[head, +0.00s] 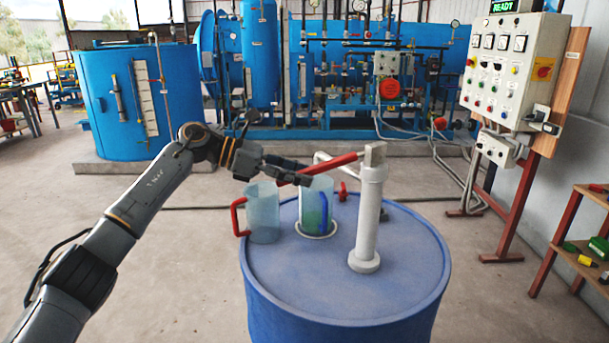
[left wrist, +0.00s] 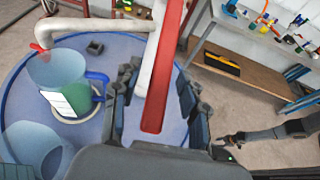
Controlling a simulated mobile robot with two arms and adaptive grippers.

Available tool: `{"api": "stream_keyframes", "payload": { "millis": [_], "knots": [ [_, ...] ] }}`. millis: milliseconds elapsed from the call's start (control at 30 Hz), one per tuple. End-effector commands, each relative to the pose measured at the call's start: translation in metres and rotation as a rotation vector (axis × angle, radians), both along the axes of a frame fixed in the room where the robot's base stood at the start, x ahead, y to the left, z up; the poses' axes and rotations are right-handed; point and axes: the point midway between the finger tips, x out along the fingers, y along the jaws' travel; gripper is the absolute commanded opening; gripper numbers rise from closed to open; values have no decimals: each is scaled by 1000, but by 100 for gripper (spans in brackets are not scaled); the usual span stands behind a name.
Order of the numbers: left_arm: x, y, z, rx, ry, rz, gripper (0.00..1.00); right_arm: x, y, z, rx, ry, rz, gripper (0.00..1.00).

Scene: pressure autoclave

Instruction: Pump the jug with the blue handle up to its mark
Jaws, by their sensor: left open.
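The jug with the blue handle (head: 313,212) stands upright on a white ring on the blue drum (head: 300,285), under the pump's spout (head: 340,160). It holds green liquid; I cannot make out its mark. The jug also shows in the left wrist view (left wrist: 62,78), with a white label. The grey pump column (head: 368,225) stands to its right, with a red lever (head: 335,163) reaching left from its top. My left gripper (head: 295,173) is open at the lever's outer part. In the left wrist view its fingers (left wrist: 157,88) lie either side of the red lever (left wrist: 160,80).
A clear jug with a red handle (head: 263,215) stands close left of the blue-handled jug. A red valve handle (head: 342,190) is behind. A shelf with tools (head: 585,250) is at right. A dark arm, probably my right one, shows in the left wrist view (left wrist: 265,133).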

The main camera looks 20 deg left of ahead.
Motion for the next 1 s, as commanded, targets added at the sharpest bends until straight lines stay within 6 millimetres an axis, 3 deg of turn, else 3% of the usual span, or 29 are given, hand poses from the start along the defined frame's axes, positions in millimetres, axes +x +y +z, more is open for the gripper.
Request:
{"api": "stream_keyframes", "payload": {
  "millis": [300,500,1000],
  "knots": [
    [-22,60,23,0,0,3,43,1,2,0,2,-2,-1,40],
    [-32,84,33,0,-1,1,43,1,2,0,2,-2,-1,40],
    [-35,90,35,0,0,0,43,1,2,0,2,-2,-1,40]
  ]
}}
